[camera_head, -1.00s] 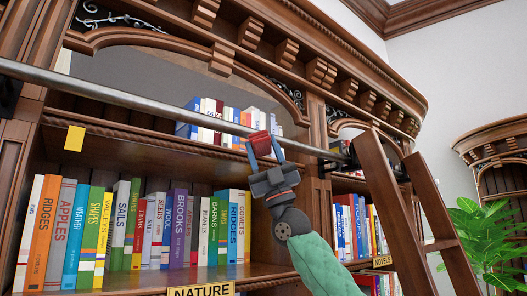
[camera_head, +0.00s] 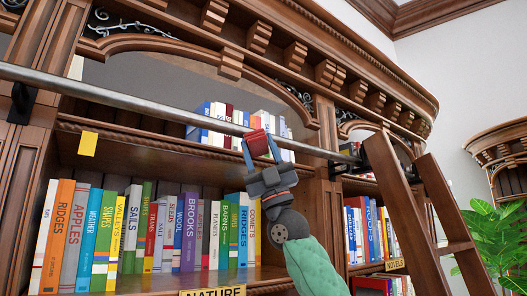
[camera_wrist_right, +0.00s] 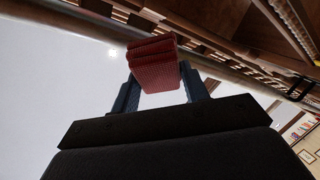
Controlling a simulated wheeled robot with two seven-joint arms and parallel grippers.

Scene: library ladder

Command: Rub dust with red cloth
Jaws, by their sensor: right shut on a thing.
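The red cloth (camera_head: 256,142) is folded into a small block between the fingers of my right gripper (camera_head: 259,150), in front of the upper shelf's edge. My right gripper is shut on it, pointing up. In the right wrist view the red cloth (camera_wrist_right: 154,62) sits between the two blue fingertips, close to the metal rail (camera_wrist_right: 75,15). In the head view the cloth overlaps the rail (camera_head: 140,101); I cannot tell whether they touch. I can make out no dust for certain. My left gripper is not in view.
A wooden ladder (camera_head: 398,195) leans at the right of the bookcase. Books (camera_head: 190,232) fill the lower shelf, and more books (camera_head: 215,115) stand on the upper shelf. A yellow tag (camera_head: 88,143) hangs at the left. A plant (camera_head: 493,235) stands at the far right.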

